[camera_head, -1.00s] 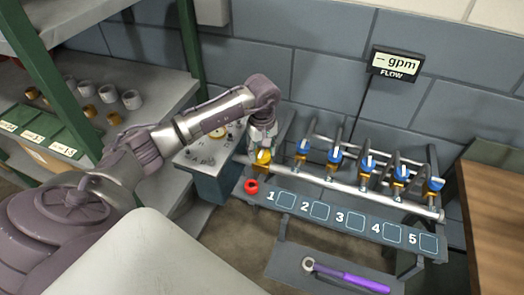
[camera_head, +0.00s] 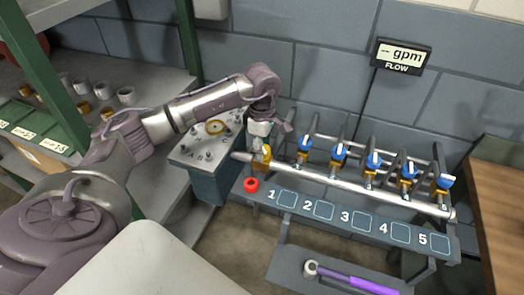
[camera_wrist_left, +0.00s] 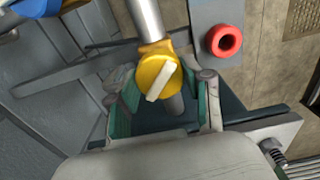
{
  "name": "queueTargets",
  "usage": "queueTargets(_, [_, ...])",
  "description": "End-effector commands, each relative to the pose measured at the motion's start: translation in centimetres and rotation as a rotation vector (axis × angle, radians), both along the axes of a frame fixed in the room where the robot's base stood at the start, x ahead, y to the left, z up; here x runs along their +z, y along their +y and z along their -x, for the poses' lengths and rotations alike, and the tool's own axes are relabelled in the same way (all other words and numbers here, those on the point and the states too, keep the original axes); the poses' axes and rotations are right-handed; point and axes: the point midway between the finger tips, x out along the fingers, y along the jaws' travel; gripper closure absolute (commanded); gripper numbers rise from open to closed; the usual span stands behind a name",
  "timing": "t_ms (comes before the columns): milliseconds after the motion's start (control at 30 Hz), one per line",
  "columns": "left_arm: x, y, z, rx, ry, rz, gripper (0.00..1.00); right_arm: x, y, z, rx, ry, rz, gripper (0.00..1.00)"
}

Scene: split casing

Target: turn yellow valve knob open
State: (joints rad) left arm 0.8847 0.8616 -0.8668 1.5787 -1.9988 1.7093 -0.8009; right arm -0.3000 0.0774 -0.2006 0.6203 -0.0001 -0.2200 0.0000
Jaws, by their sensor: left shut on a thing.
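The yellow valve knob (camera_head: 262,157) sits at the left end of the silver pipe, beside the red ring (camera_head: 251,185). In the left wrist view the knob (camera_wrist_left: 158,72) is a round yellow cap with a cream bar across it, lying diagonally. My left gripper (camera_head: 262,145) is over the knob from above. In the left wrist view its two fingers (camera_wrist_left: 160,84) stand on either side of the knob, shut on it; the exact contact is hard to see. My right gripper is not in view.
Several blue-topped valves (camera_head: 338,152) line the pipe (camera_head: 350,190) to the right, above numbered squares 1 to 5. The flow display (camera_head: 401,57) reads "-- gpm". A purple-handled wrench (camera_head: 350,279) lies on the lower shelf. A grey box (camera_head: 205,160) with a gauge stands left.

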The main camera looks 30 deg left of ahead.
Motion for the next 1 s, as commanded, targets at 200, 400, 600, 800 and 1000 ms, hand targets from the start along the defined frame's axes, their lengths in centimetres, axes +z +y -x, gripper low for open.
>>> queueTargets(200, [-0.2,0.0,0.0,0.204,-0.002,-0.002,0.85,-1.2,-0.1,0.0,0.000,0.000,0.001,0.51])
queueTargets(400, [-0.2,0.0,0.0,0.391,-0.001,0.000,0.85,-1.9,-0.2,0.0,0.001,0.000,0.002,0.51])
queueTargets(600, [-0.1,0.0,0.0,0.557,-0.002,-0.001,0.85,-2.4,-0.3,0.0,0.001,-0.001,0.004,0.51])
queueTargets(800, [0.0,0.0,0.0,0.683,-0.002,-0.002,0.85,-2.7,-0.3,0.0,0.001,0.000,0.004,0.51])
queueTargets(1000, [0.0,0.0,0.0,0.761,-0.001,-0.002,0.85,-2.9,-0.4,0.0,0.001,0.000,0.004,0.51])
